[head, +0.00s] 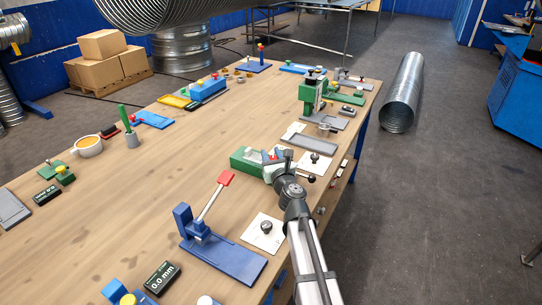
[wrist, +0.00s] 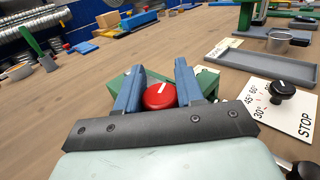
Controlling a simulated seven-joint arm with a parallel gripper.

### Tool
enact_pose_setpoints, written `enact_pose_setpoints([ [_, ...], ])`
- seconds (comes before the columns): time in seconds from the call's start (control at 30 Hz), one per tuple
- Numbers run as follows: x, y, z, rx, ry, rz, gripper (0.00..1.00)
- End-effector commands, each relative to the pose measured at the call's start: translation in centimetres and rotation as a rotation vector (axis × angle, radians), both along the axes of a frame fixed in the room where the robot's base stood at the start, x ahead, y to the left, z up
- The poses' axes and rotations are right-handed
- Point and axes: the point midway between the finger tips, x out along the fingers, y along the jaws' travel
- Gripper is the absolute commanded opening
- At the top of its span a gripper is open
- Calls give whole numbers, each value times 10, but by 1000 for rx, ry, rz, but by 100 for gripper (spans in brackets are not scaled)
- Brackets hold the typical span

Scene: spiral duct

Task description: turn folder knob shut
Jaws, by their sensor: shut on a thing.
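A red round knob (wrist: 160,96) with a white pointer line sits on a green device (wrist: 122,82) in the wrist view. The white line points up and slightly right. My gripper (wrist: 158,92) is shut on the red knob, with one blue finger on each side of it. In the head view the green device (head: 244,160) stands near the right edge of the table, and my gripper (head: 274,156) is over its right end. The knob is mostly hidden there by my gripper.
A white plate (wrist: 301,112) with angle marks, "STOP" and a black knob (wrist: 283,88) lies just right of the green device. A grey tray (wrist: 262,64) lies behind it. A blue lever press (head: 225,255) stands nearer. The table's middle (head: 170,180) is clear.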

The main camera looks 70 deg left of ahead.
Motion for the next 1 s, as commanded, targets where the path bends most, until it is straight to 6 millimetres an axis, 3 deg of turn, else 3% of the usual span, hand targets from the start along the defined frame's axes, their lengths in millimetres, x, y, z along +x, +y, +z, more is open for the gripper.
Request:
enact_pose_setpoints([
  [0.43,0,2,3,4,1,-5,6],
  [0.47,0,2,3,4,1,-5,40],
  [0.6,0,2,3,4,1,-4,53],
  [0.7,0,1,2,3,0,-5,59],
  [1.0,0,-1,1,1,0,-5,59],
])
